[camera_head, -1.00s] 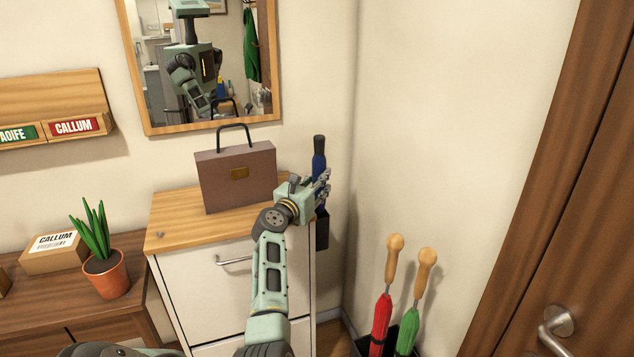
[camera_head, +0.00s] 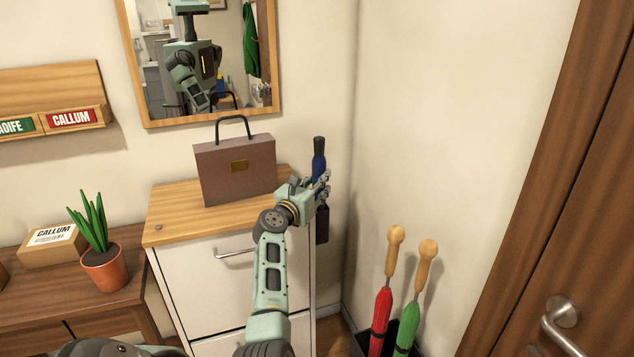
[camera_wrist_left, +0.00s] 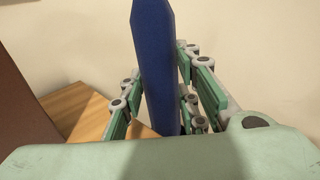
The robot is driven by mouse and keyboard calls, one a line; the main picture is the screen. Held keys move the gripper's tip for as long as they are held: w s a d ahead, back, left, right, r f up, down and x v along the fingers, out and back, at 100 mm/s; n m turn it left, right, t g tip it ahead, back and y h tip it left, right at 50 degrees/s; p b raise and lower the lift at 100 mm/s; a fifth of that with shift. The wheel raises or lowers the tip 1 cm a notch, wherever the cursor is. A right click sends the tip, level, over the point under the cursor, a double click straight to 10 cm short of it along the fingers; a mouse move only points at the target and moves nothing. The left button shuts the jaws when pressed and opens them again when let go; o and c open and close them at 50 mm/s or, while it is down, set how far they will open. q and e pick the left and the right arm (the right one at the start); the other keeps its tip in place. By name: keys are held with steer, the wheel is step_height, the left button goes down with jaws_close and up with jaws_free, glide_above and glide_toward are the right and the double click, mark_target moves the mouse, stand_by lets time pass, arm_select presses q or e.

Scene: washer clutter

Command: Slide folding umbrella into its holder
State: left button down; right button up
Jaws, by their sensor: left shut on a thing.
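The folding umbrella (camera_head: 319,168) is blue with a black end at the top and stands upright. My left gripper (camera_head: 320,186) is shut on it, beside the right edge of the white cabinet. In the left wrist view the blue umbrella (camera_wrist_left: 155,70) stands between the fingers. A black holder (camera_head: 322,226) shows just below the gripper, at the cabinet's right side. The gripper hides the umbrella's lower part, so I cannot tell whether its tip is inside the holder. My right gripper is not in view.
A brown briefcase (camera_head: 236,170) stands on the wooden cabinet top (camera_head: 170,225), left of the gripper. A dark stand with red (camera_head: 381,320) and green (camera_head: 408,328) umbrellas is at lower right. A mirror (camera_head: 200,60) hangs above. Wall lies close behind the umbrella.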

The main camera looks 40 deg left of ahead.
arm_select(q)
steer(key=shift+f, duration=0.35)
steer(key=c, duration=1.8)
jaws_free()
steer(key=shift+f, duration=0.1)
steer(key=o, duration=0.5)
steer(key=shift+o, duration=0.2)
steer(key=shift+s, duration=0.1)
steer(key=v, duration=1.2)
